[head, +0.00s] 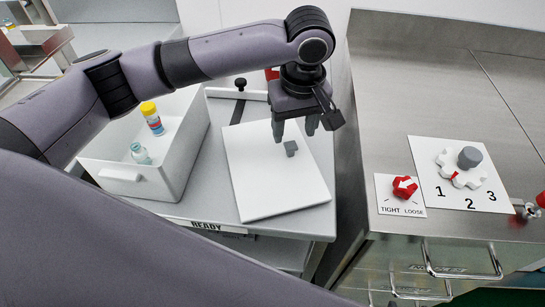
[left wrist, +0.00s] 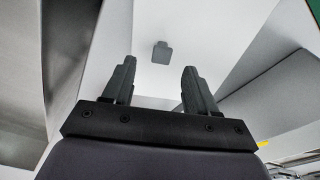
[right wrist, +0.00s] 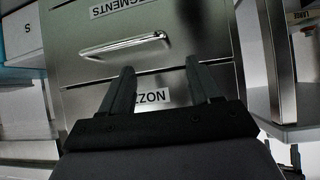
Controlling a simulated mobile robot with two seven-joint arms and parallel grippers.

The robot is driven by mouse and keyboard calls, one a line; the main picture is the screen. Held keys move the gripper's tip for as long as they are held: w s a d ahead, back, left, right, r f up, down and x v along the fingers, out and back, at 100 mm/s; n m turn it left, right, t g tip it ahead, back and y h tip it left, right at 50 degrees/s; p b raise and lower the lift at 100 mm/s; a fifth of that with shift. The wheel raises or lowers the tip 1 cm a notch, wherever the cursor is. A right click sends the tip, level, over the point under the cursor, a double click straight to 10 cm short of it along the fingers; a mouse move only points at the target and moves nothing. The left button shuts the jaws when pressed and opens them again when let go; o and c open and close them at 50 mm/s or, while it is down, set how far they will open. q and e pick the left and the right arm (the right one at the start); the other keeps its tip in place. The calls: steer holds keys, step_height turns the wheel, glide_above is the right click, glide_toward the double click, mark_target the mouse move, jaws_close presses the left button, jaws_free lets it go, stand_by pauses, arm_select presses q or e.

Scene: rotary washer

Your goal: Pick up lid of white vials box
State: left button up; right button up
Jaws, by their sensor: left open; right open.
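The white lid (head: 262,188) lies flat on a grey surface, with a small grey knob (head: 291,148) on top. The open white box (head: 130,178) stands left of it and holds a yellow-capped vial (head: 152,118) and a clear vial (head: 140,153). My left gripper (head: 294,131) is open and empty, above the lid near the knob. In the left wrist view the knob (left wrist: 161,52) shows beyond and between the open fingers (left wrist: 158,68). My right gripper (right wrist: 160,66) is open and empty, facing a drawer front; it is not seen in the head view.
A steel counter (head: 430,90) at the right carries a red knob (head: 405,187) on a tight/loose plate and a white rotary dial (head: 462,172) on a numbered plate. In the right wrist view a drawer handle (right wrist: 125,45) is ahead. A black-knobbed clamp (head: 240,84) stands behind the lid.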

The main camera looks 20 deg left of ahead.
mark_target(291, 145)
arm_select(q)
steer(key=f, duration=0.4)
steer(key=shift+a, duration=0.2)
steer(key=shift+f, duration=0.15)
steer(key=shift+c, duration=0.9)
jaws_close()
arm_select(e)
steer(key=shift+w+a, duration=0.1)
steer(key=shift+w, duration=0.1)
